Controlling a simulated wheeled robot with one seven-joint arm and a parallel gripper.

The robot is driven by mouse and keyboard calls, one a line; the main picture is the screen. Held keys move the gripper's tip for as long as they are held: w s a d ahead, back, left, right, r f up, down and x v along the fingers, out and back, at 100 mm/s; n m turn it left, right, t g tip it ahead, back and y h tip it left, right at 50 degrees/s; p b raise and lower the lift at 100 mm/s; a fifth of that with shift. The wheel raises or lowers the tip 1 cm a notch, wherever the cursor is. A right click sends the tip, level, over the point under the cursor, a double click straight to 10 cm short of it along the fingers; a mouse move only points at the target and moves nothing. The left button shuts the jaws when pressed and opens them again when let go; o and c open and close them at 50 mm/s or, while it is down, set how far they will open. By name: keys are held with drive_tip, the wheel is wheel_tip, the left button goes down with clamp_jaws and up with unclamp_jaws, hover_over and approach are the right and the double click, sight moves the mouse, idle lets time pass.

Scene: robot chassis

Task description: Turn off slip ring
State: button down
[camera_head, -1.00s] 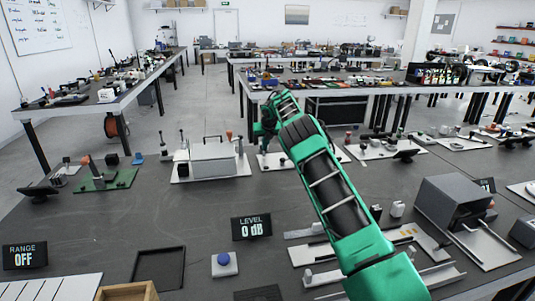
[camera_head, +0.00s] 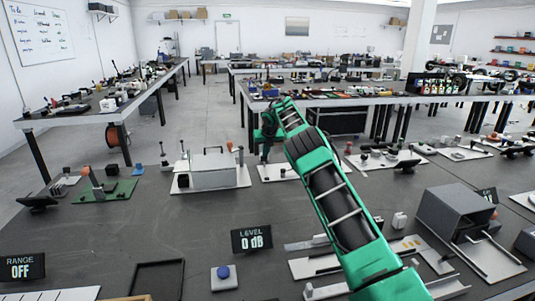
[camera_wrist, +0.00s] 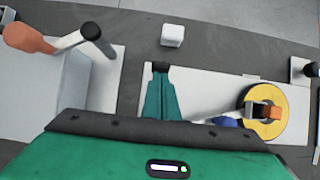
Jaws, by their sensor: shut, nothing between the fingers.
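In the wrist view, a yellow disc with an orange block on it (camera_wrist: 248,98) lies on a pale plate to the right of my gripper; it looks like the slip ring, but I cannot be sure. A blue part shows beside its lower left edge. My gripper (camera_wrist: 160,68) is shut and empty, with its green fingers together over the left end of the pale plate, apart from the disc. In the head view, my green arm reaches over the dark bench to the middle, where the gripper end (camera_head: 266,152) is small and partly hidden. I cannot tell the switch state.
A grey box device (camera_head: 212,168) stands left of the gripper. In the wrist view, a lever with an orange knob (camera_wrist: 28,38) rises at the left, and a white block (camera_wrist: 172,36) lies ahead. A "LEVEL 0 dB" display (camera_head: 251,239) stands on the near bench.

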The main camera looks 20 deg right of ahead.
drive_tip(key=shift+a, duration=0.1)
wheel_tip(320, 180, up, 12)
drive_tip(key=s, duration=0.1)
drive_tip(key=shift+f, duration=0.25)
idle(1.0)
idle(0.4)
